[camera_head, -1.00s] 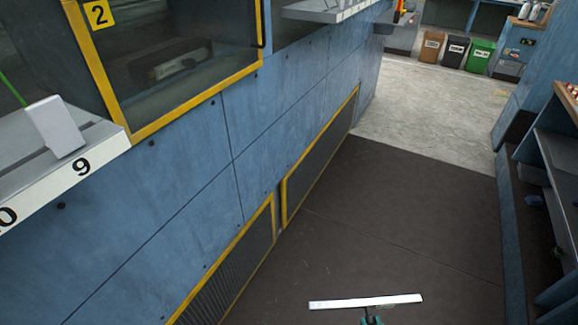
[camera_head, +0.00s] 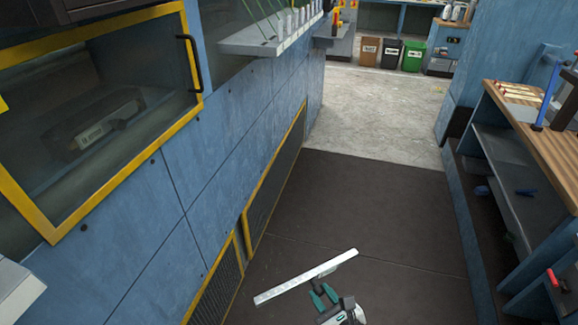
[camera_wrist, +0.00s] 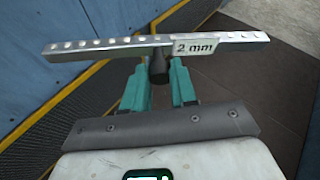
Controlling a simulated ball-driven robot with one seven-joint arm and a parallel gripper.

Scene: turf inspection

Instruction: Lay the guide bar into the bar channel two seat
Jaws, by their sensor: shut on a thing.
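The guide bar (camera_head: 305,278) is a long, pale metal strip near the bottom of the head view, tilted up to the right. My gripper (camera_head: 323,296), with teal fingers, is just below its middle. My gripper (camera_wrist: 160,78) is shut on the dark stub under the bar's middle. The bar is held above the dark floor. I cannot pick out the bar channel two seat in either view.
A blue panelled wall (camera_head: 150,220) runs along the left, with a yellow-framed window (camera_head: 100,120) and a ledge (camera_head: 268,38) jutting out. A wooden-topped bench (camera_head: 530,125) stands at right. Dark floor matting (camera_head: 370,210) between them is clear. Several bins (camera_head: 391,54) stand at the back.

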